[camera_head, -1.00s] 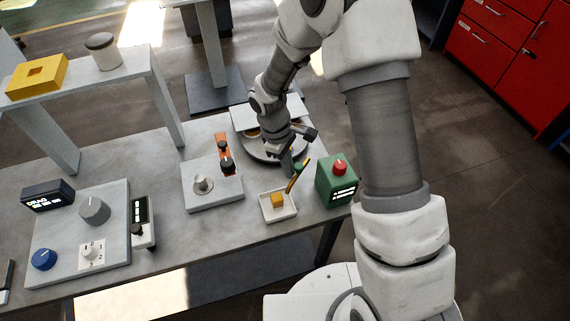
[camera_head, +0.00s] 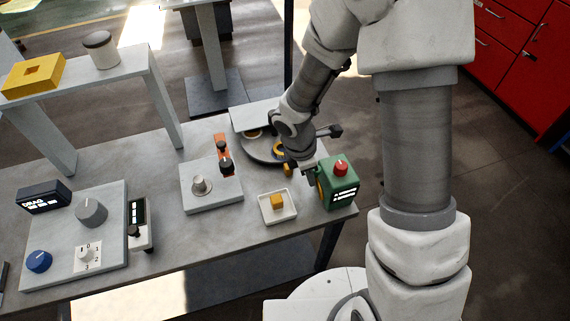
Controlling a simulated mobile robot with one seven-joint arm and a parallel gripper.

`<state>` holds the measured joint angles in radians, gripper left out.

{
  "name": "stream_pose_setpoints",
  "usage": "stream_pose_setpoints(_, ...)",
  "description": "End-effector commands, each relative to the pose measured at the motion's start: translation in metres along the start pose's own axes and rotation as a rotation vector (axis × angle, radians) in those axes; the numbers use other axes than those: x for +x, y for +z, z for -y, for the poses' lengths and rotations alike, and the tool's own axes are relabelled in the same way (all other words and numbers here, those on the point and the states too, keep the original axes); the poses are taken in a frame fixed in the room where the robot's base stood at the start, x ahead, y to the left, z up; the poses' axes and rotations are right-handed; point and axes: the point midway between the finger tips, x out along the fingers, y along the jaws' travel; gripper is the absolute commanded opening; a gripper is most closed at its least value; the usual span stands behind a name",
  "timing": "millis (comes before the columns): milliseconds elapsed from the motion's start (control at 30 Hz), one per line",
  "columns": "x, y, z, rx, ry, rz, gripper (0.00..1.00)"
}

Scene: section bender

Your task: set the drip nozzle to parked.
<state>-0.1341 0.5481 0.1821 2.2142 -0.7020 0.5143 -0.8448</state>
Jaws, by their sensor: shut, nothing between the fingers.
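A green box (camera_head: 342,190) with a red knob (camera_head: 341,167) on top stands at the right end of the bench. My gripper (camera_head: 311,178) is shut and empty, pointing down close beside the box's left side. Whether it touches the yellow piece is unclear.
Behind my gripper is a round grey platform (camera_head: 255,150). A plate with knobs (camera_head: 205,205) stands further left. A control panel (camera_head: 60,240) fills the left end.

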Motion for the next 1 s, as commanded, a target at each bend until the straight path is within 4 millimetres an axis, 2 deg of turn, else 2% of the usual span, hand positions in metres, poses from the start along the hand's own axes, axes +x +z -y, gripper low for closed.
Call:
stream_pose_setpoints(733,0.001,0.005,0.001,0.003,-0.001,0.000,0.00)
stream_pose_setpoints(1000,-0.006,-0.005,-0.001,0.003,0.000,0.000,0.00)
